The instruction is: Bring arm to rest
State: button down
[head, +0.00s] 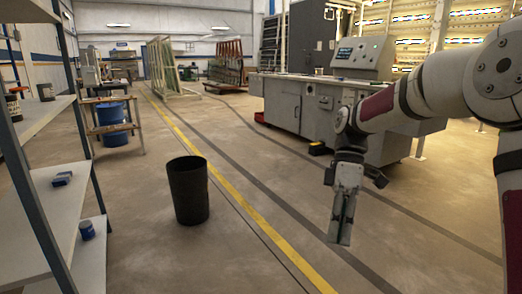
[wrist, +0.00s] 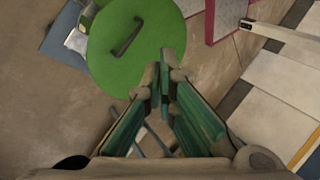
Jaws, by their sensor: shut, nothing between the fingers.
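My arm (head: 430,95) reaches in from the right side of the head view, bent with its end pointing down. My gripper (head: 342,222) hangs in the air in front of the grey machine, above the open floor. Its fingers are together and hold nothing. In the wrist view the gripper's green-padded fingers (wrist: 164,85) meet at the tips, with no object between them.
A dark bin (head: 188,190) stands on the floor left of the yellow line. A shelf unit (head: 60,200) with small items is at the left edge. The grey machine (head: 320,105) stands behind my gripper. The floor between bin and gripper is clear.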

jog(key=s+r+m+t+h, duration=0.2)
jog(key=s+r+m, duration=0.25)
jog(key=s, duration=0.45)
jog(key=s+d+f+m+t, duration=0.15)
jog(key=s+m, duration=0.35)
jog(key=s, duration=0.6)
jog(key=s+d+m+t, duration=0.1)
jog(key=s+m+t, duration=0.2)
jog(key=s+m, duration=0.55)
notch_tip(320, 180, up, 33)
jog(key=s+n+t+p, duration=0.2)
jog(key=t+p, duration=0.2)
jog(key=p, duration=2.7)
jog(key=shift+s+d+r+n+p, duration=0.15)
jog(key=shift+s+d+n+p, duration=0.15)
jog(key=shift+d+n+p, duration=0.1)
